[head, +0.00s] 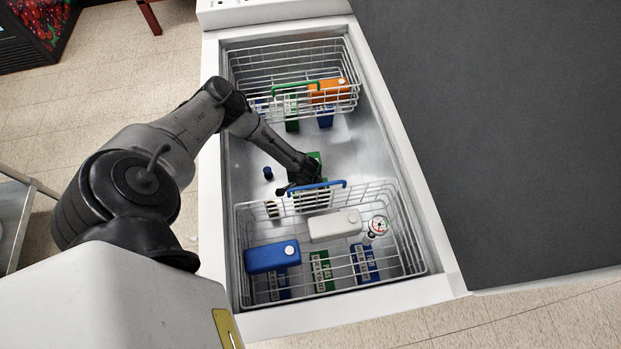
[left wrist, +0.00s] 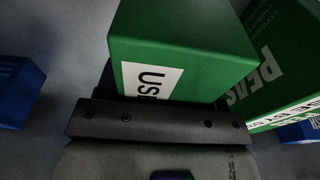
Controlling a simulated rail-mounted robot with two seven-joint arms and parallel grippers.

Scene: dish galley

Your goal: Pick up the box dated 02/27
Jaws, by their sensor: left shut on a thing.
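My left gripper (head: 300,177) is in the freezer chest, between the two wire baskets. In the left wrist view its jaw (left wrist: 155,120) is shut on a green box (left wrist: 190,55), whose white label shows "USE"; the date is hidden. Another green box (left wrist: 285,55), marked "PEAS", is close beside it on the right. Green shows behind the gripper in the head view (head: 316,157), but I cannot tell which box this is. No date 02/27 can be read in either view. My right gripper is not in view.
The near basket (head: 404,232) with a blue handle holds a blue container (head: 271,257), a white container (head: 335,224) and a dial gauge (head: 378,225). The far basket (head: 290,55) holds an orange container (head: 328,90). White chest rims (head: 400,130) surround them.

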